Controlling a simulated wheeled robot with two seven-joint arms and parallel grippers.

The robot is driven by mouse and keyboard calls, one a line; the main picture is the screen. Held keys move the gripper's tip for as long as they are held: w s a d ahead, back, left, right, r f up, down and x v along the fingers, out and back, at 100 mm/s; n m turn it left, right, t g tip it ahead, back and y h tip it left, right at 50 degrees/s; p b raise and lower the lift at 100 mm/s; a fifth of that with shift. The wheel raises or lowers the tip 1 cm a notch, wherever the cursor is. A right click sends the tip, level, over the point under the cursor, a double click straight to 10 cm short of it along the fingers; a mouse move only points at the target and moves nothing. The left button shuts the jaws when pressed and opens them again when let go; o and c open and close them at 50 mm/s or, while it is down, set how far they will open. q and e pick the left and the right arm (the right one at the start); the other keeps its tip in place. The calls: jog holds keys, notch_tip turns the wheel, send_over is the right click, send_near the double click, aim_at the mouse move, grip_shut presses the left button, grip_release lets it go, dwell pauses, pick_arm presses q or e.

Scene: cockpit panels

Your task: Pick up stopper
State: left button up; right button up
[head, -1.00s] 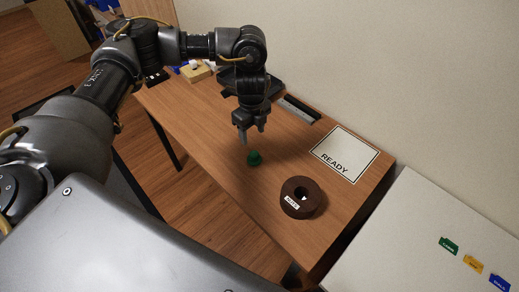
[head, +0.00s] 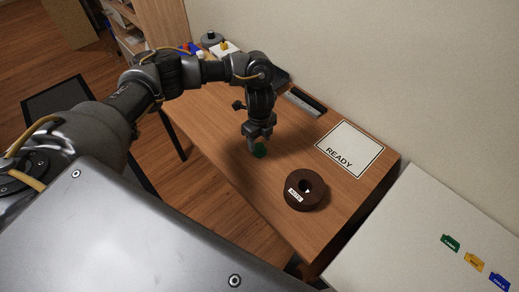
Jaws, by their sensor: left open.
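The stopper (head: 260,152) is a small dark green piece on the wooden table. My left gripper (head: 259,147) is pointed down at it, with its open fingers at the stopper's upper part. The fingers partly hide the stopper, and I cannot tell whether they touch it. My right gripper is not in the head view.
A brown ring-shaped block (head: 305,190) with a white label stands on the table to the right of the stopper. A white READY card (head: 349,148) lies behind it near the wall. A white surface (head: 400,235) with coloured tags is at the right.

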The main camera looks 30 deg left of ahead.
pick_arm(q)
notch_tip(320, 180, down, 2)
jog(key=shift+f, duration=0.1)
jog(key=c, duration=1)
jog(key=shift+c, duration=0.2)
jog(key=shift+r, duration=0.2)
